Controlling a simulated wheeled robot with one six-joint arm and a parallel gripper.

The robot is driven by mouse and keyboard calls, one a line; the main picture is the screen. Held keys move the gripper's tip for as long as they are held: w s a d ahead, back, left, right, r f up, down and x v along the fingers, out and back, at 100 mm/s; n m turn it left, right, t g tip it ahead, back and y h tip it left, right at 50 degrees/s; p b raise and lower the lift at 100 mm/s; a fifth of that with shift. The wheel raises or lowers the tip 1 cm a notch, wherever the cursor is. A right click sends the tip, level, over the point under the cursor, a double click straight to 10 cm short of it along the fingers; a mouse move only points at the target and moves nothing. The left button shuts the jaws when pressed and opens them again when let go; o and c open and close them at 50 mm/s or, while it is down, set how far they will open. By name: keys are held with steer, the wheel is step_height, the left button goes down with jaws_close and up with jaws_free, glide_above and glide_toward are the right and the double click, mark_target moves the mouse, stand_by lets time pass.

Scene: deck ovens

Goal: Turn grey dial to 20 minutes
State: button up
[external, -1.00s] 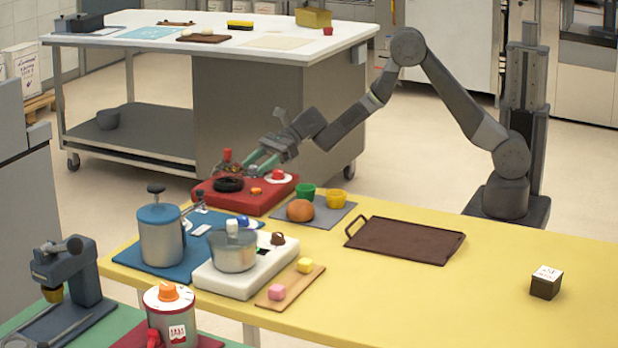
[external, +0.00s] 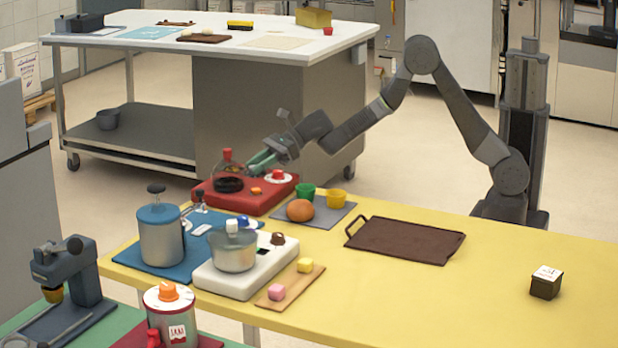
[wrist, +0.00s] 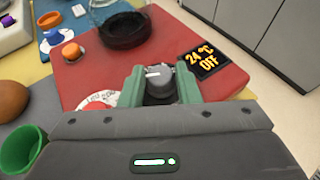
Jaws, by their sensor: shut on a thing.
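The grey dial (wrist: 158,82) stands on the red hotplate unit (wrist: 80,84). It is a round dark-grey knob with a white pointer mark that points to the left in the wrist view. My gripper (wrist: 160,84) has its two green fingers on either side of the dial, shut on it. A small display (wrist: 207,60) beside the dial reads "24 °C OFF". In the external view my gripper (external: 261,161) reaches over the back of the red unit (external: 252,203), and its fingers hide the dial. No minute marks around the dial are readable.
The unit also carries a black ring (wrist: 122,30), an orange button (wrist: 72,51) and a white round scale with a red knob (external: 277,177). Green (external: 305,193) and yellow (external: 340,198) cups and a bun (external: 300,210) stand close by.

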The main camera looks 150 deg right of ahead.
steer(key=shift+f+m+h+b, duration=0.25)
steer(key=shift+m+h+b, duration=0.15)
steer(key=shift+b, duration=0.6)
steer(key=m+g+h+b, duration=0.1)
steer(key=b, duration=0.3)
steer(key=shift+w+a, duration=0.15)
steer(key=shift+r+m+g+h+b, duration=0.15)
steer(key=shift+m+g+h+b, duration=0.3)
steer(key=shift+b, duration=0.2)
steer(key=shift+r, duration=0.1)
steer(key=o, duration=0.9)
steer(key=shift+o, duration=0.2)
steer(key=p+v, duration=0.1)
steer(key=v, duration=1.3)
